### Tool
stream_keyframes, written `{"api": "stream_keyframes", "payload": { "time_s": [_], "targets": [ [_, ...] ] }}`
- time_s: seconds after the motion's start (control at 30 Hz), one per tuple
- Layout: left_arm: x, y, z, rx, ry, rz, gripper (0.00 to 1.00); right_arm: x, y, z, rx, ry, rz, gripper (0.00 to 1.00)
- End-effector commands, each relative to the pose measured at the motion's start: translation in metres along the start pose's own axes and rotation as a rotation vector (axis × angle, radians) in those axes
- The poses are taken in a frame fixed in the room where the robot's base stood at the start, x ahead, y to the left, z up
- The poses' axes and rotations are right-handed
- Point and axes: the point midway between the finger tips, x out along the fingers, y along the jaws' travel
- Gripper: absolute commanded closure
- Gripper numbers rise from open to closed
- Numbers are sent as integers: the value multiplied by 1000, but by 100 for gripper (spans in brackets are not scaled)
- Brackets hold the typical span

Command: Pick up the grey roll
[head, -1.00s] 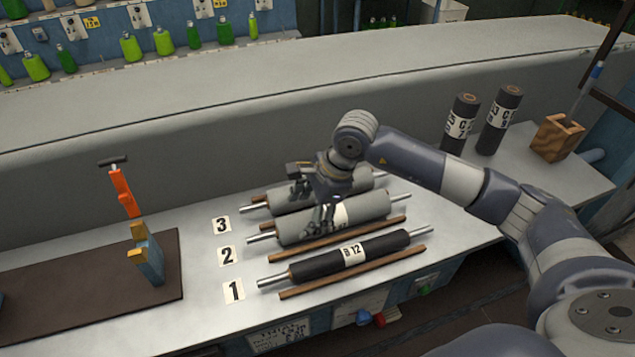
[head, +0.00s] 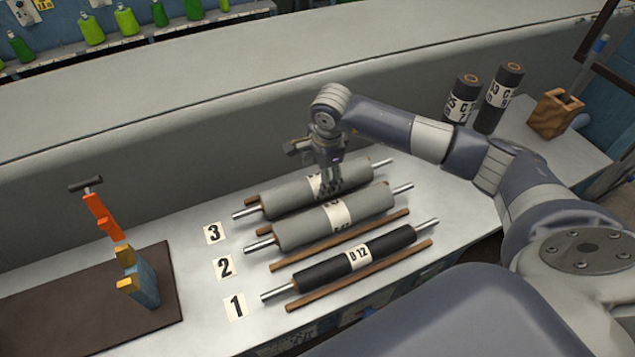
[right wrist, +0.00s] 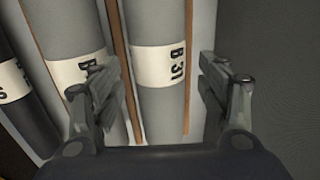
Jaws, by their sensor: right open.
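Two grey rolls with metal end shafts and white label bands lie side by side on the bench. The back grey roll (head: 285,203) lies by number 3; the other grey roll (head: 298,231) lies by number 2. My right gripper (head: 328,192) is over the back roll, pointing down, its fingers covering part of that label. In the right wrist view the open fingers (right wrist: 163,66) stand either side of the back roll (right wrist: 160,22), whose label reads B 31. The left finger overlaps the label of the number 2 roll (right wrist: 66,22). Contact cannot be told. My left gripper is not in view.
A black roll (head: 320,265) lies by number 1, with wooden strips (head: 380,232) between rolls. Two dark rolls (head: 497,100) stand upright by a wooden block (head: 557,114). A brown mat (head: 90,300) with an orange-handled tool (head: 103,216) is at left. A grey wall (head: 180,150) rises behind.

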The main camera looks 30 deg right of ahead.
Motion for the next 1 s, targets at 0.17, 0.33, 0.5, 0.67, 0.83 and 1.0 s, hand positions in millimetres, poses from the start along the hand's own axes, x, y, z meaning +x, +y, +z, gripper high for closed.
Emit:
{"api": "stream_keyframes", "payload": {
  "time_s": [0.17, 0.33, 0.5, 0.67, 0.83, 1.0],
  "targets": [
    [-15, -2, -10, 0, 13, -2, 38, 18, 3, -4, 2, 1, 6, 31],
    [-22, -5, -35, 0, 52, -5, 38, 43, 4, -5, 2, -1, 3, 31],
    [-22, -6, -40, 0, 59, -6, 38, 52, 3, -5, 1, 0, 0, 31],
    [-22, -5, -32, 0, 45, -5, 38, 52, 3, -5, 1, 0, 0, 31],
    [-22, -3, -22, 0, 31, -3, 38, 52, 3, -5, 1, 0, 0, 65],
    [-22, -3, -20, 0, 28, -3, 38, 50, 1, -5, 1, -2, -6, 100]
  ]
}}
